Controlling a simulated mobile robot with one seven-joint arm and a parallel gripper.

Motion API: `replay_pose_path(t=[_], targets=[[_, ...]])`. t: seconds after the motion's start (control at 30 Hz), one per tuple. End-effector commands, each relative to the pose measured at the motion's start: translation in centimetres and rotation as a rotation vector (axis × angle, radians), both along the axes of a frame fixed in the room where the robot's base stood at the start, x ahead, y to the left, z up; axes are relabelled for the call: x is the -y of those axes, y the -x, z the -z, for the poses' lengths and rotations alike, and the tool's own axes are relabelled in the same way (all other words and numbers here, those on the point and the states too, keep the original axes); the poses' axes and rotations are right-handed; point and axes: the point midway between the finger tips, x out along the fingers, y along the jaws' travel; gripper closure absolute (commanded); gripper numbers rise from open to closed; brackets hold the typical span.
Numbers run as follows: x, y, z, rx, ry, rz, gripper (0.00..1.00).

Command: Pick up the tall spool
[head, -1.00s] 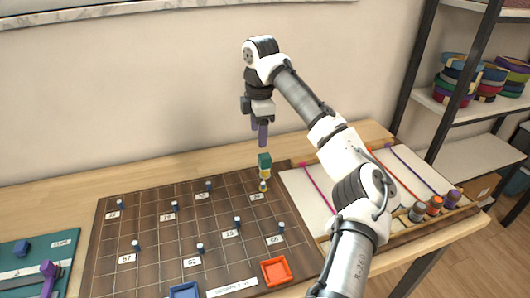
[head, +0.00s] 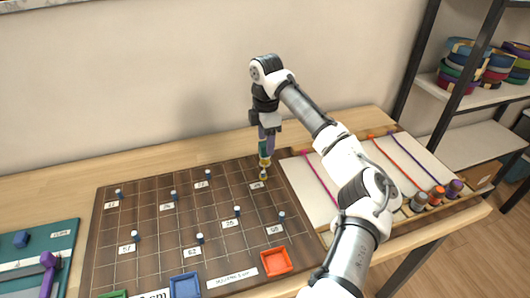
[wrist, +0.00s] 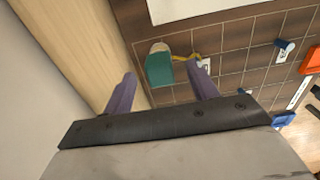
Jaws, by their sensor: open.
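What looks like the tall spool (head: 264,162), with a teal upper part and yellow below, stands upright near the far right corner of the gridded board. My gripper (head: 266,152) is directly above it, pointing down, with its purple fingers close to the top and partly covering it. In the wrist view my gripper (wrist: 163,82) has its fingers spread apart. The teal body of the tall spool (wrist: 158,69) lies just beyond the fingertips, in the gap between them. A yellow strand (wrist: 183,58) runs from it toward the right finger. I cannot tell whether the fingers touch it.
The brown gridded board (head: 150,265) bears several small blue-topped pegs with labels. A blue tray (head: 185,286) and an orange tray (head: 275,262) lie at its near edge. A white panel with coloured cords (head: 345,170) is to the right. The wall is behind.

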Motion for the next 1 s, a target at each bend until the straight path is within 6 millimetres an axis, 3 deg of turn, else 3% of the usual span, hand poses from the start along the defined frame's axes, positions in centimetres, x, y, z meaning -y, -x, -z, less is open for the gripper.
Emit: replay_pose_path(t=[0.27,0.53,0.9,1.0], targets=[[-0.3,0.1,3.6,-0.001,0.0,-0.001,0.42],[-0.3,0.1,4.1,0.0,0.0,-0.001,0.42],[-0.3,0.1,4.0,0.0,0.0,-0.001,0.89],[-0.3,0.1,4.0,0.0,0.0,-0.001,0.92]])
